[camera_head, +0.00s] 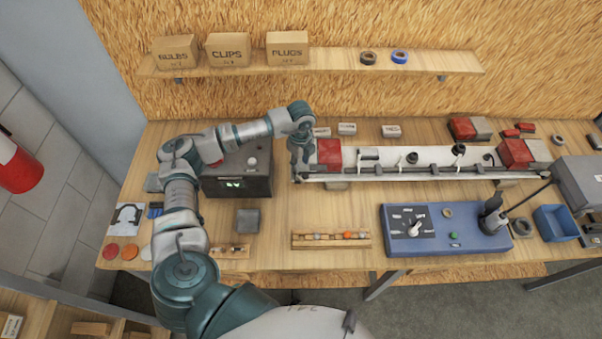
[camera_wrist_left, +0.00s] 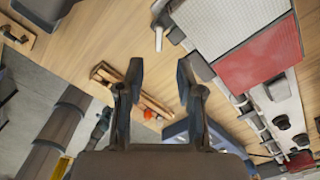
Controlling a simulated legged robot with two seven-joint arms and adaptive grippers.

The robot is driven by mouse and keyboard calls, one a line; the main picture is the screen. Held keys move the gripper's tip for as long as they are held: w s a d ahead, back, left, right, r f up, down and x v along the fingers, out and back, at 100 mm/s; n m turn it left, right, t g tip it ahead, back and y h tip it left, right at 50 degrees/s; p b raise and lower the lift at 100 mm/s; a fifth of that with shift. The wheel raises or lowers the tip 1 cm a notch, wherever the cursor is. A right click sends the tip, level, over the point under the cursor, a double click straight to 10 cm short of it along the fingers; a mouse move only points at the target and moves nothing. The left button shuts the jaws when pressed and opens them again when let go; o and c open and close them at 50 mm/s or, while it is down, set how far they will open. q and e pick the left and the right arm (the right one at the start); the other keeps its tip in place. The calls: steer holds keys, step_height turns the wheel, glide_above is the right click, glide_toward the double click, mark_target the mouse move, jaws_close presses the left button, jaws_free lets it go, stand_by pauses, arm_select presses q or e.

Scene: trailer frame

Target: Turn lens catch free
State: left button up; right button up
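The light bar (camera_head: 430,167) lies along the back of the bench. A red lens (camera_head: 329,153) sits at its left end. In the left wrist view, the red lens (camera_wrist_left: 262,55) adjoins a pale ribbed panel (camera_wrist_left: 228,25). A small dark fitting with a pale stub (camera_wrist_left: 158,40) stands beside that panel, beyond my fingertips; I cannot tell for sure whether it is the lens catch. My left gripper (camera_head: 299,170) points down at the bar's left end, partly hiding it. In the wrist view its fingers (camera_wrist_left: 160,72) are apart with nothing between them. My right gripper is not in view.
A dark box with a green display (camera_head: 237,185) stands left of my gripper. A wooden rack (camera_head: 331,240) with small parts and a blue tester (camera_head: 440,232) lie nearer the front. Another red lens (camera_head: 514,153) is at the bar's right end.

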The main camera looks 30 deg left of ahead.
mark_target(300, 177)
arm_select(q)
steer(key=f, duration=0.4)
steer(key=a+f+p, duration=0.1)
steer(key=f, duration=0.1)
steer(key=shift+f, duration=0.4)
steer(key=shift+d+f, duration=0.15)
steer(key=shift+f, duration=0.45)
steer(key=shift+d, duration=0.3)
steer(key=c, duration=0.6)
steer(key=shift+a, duration=0.15)
jaws_close()
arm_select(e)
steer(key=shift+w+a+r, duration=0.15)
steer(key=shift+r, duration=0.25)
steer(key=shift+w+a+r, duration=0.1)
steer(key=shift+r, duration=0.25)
